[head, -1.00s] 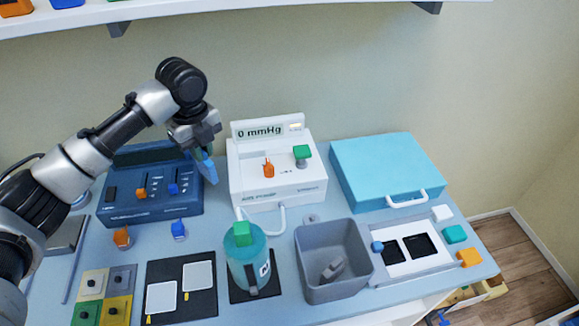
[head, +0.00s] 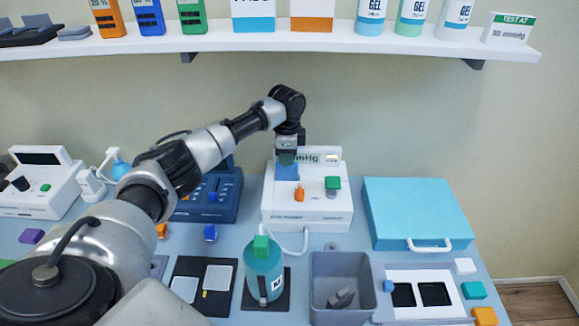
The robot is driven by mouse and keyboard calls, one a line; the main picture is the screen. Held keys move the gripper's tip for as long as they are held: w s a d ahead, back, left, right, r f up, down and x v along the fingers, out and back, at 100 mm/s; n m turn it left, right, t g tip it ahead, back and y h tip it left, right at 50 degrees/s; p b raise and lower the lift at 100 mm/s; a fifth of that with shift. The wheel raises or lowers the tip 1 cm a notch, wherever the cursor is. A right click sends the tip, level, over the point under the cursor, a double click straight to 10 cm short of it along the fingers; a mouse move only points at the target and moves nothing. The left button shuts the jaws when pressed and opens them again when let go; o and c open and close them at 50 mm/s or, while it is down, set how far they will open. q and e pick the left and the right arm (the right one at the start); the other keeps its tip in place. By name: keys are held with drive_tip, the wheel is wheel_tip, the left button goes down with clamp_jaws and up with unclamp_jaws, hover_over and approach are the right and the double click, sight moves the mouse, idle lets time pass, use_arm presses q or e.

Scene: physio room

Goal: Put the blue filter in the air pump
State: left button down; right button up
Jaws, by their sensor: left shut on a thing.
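The air pump (head: 309,210) is a white box with a display at its back, reading mmHg in part. An orange piece (head: 298,194) and a green-topped piece (head: 333,183) stand on its top. My left gripper (head: 287,157) is shut on the blue filter (head: 287,172), which hangs below it over the left part of the pump's top. The gripper hides part of the display. I cannot tell whether the filter touches the pump. My right gripper is not in view.
A dark blue device (head: 217,193) stands left of the pump and a turquoise case (head: 416,212) right of it. In front are a teal bottle (head: 263,275) and a grey bin (head: 340,265). A loaded shelf (head: 400,42) hangs above.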

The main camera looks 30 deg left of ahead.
sight(287, 168)
use_arm(q)
drive_tip(key=f, duration=0.3)
drive_tip(key=shift+d+f+p, duration=0.15)
drive_tip(key=shift+d+p, duration=0.05)
drive_tip(key=shift+p, duration=0.15)
drive_tip(key=shift+a+f, duration=0.1)
drive_tip(key=shift+f, duration=0.1)
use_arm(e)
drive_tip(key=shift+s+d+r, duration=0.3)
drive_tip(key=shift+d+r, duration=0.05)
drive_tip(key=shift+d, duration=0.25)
use_arm(q)
drive_tip(key=shift+f, duration=0.15)
drive_tip(key=c, duration=1.1)
unclamp_jaws()
drive_tip(key=shift+c, duration=0.2)
wheel_tip(287, 168, up, 12)
drive_tip(key=b, duration=0.3)
drive_tip(key=shift+r, duration=0.25)
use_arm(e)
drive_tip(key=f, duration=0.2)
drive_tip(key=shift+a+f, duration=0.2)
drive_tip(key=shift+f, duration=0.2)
